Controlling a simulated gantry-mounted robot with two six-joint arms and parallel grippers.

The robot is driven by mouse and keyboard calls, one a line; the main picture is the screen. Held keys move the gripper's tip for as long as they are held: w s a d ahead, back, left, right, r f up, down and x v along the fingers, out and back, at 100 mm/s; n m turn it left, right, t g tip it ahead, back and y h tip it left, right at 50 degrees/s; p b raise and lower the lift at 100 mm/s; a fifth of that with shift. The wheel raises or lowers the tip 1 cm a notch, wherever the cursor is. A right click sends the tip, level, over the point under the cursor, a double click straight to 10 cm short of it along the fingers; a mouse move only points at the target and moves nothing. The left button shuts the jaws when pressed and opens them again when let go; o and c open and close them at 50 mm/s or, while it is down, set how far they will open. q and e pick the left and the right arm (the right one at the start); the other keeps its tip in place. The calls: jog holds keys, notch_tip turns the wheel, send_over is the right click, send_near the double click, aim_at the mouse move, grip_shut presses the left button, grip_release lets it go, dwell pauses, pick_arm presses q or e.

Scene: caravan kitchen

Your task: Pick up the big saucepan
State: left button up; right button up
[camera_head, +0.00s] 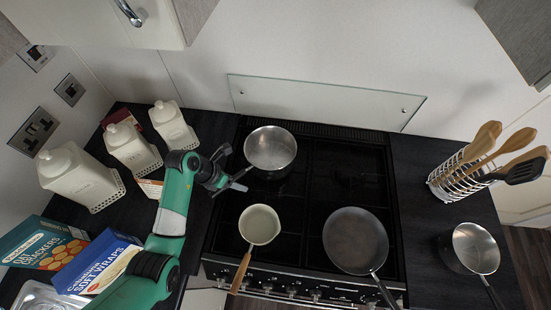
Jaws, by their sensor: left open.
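The big saucepan (271,148) is steel and stands upright on the back left of the hob. Its handle is hard to make out, and the side toward my gripper is partly hidden. My left gripper (240,179) is open at the lower left of this pan, with its fingertips close to the pan's wall. I cannot tell whether they touch it or have the handle between them. My right gripper is not in view.
A small cream pan (259,224) and a dark frying pan (355,240) stand at the hob's front. A smaller steel saucepan (475,248) and a utensil rack (457,176) are on the right counter. White canisters (131,148) and food boxes (91,262) stand left.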

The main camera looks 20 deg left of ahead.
pick_arm(q)
jog(key=shift+d+f, duration=0.15)
jog(key=shift+f, duration=0.15)
grip_shut()
jog(key=shift+w+r, duration=0.1)
jog(key=shift+r, duration=0.05)
dwell(1.1)
